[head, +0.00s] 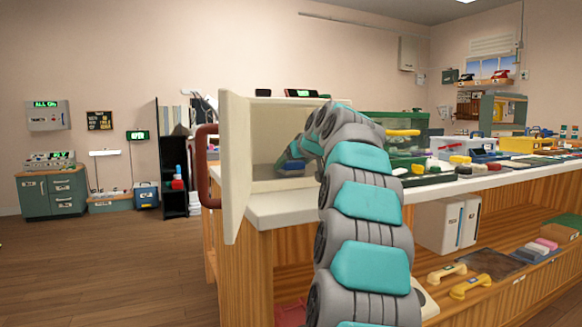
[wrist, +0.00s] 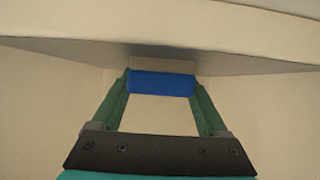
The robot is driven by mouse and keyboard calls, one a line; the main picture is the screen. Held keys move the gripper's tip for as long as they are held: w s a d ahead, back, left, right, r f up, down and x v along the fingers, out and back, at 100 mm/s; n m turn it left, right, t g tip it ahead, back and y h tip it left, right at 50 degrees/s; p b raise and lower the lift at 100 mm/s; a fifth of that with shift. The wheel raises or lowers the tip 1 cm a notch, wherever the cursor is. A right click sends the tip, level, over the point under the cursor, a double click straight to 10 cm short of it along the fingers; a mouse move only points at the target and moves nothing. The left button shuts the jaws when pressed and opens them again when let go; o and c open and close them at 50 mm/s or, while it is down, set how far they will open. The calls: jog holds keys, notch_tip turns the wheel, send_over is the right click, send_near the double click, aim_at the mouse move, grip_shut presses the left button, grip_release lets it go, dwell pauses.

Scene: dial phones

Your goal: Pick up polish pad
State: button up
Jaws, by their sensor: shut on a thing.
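The polish pad (wrist: 160,84) is a small blue block with a beige face on its far side. In the wrist view it sits between the green fingertips of my gripper (wrist: 160,88), which is shut on it. The beige side is close to a cream surface above; I cannot tell whether it touches. In the head view my gripper (head: 293,158) is inside a cream box (head: 270,205) on the counter's near-left end, partly hidden by my arm. The pad is not clearly visible there.
The box's cream door (head: 235,160) with a brown handle (head: 207,165) stands open on the left. The wooden counter (head: 480,182) holds several small coloured blocks and boxes to the right. Lower shelves hold yellow handsets (head: 471,286). The floor at left is clear.

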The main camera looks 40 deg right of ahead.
jog(key=shift+r, duration=0.1)
jog(key=shift+r+p, duration=0.4)
jog(key=shift+r, duration=1.25)
